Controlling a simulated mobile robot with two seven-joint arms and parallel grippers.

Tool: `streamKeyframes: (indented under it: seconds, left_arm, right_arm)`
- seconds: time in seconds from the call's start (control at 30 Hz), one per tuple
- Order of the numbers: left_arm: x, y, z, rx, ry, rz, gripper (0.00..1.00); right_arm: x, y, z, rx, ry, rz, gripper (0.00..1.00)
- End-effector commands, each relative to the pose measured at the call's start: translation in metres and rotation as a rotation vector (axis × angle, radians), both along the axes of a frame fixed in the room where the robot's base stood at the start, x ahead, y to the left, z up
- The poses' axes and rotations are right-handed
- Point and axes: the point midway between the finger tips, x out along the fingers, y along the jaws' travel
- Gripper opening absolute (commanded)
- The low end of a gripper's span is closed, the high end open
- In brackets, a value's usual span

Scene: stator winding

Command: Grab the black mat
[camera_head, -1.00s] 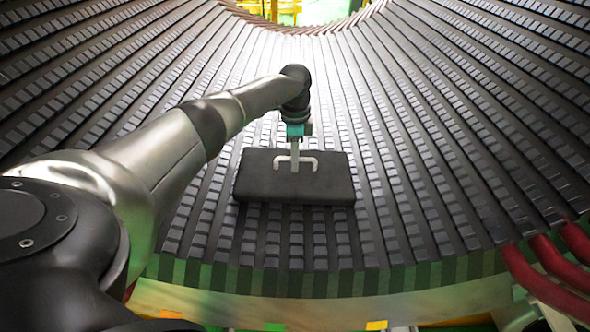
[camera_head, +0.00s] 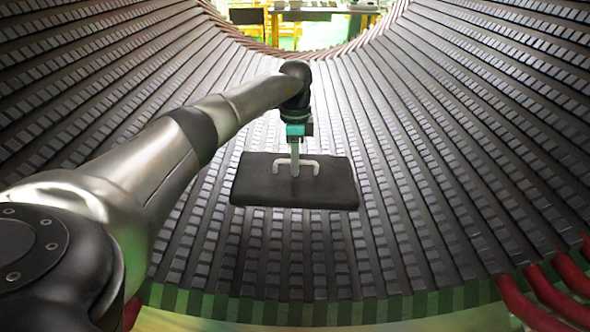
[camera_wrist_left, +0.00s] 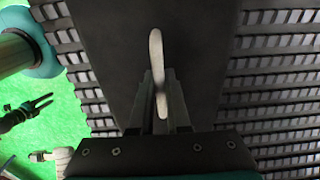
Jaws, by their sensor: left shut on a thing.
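The black mat (camera_head: 325,185) is a flat dark block with a pale handle (camera_head: 309,164) on top. In the head view it is at the middle, over the ribbed stator surface. My left gripper (camera_head: 294,170) reaches down to the mat and is shut on the handle. In the left wrist view the gripper (camera_wrist_left: 160,105) has its fingers on the pale handle (camera_wrist_left: 155,50), with the dark mat (camera_wrist_left: 200,50) behind it. I cannot tell whether the mat touches the stator.
The ribbed stator (camera_head: 450,130) curves up on both sides. Red tubes (camera_head: 545,300) lie at the lower right. A table (camera_head: 310,12) and yellow frames stand beyond the far opening. Green floor (camera_wrist_left: 50,125) shows in the left wrist view.

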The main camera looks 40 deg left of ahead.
Motion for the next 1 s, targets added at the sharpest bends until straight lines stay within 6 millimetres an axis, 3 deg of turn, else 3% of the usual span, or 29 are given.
streamKeyframes:
  seconds: [0.03,0.6,1.0]
  left_arm:
    - [0.001,0.0,0.011,0.0,-0.004,0.0,0.0]
    - [0.001,0.0,0.086,0.0,-0.004,0.001,0.0]
    - [0.0,0.0,0.112,0.0,-0.001,-0.008,0.0]
  right_arm:
    - [-0.003,-0.003,-0.002,-0.004,0.003,0.0,0.5]
    - [-0.038,-0.031,-0.036,-0.03,0.005,0.004,0.5]
    - [-0.053,-0.042,-0.044,-0.039,0.005,0.004,0.5]
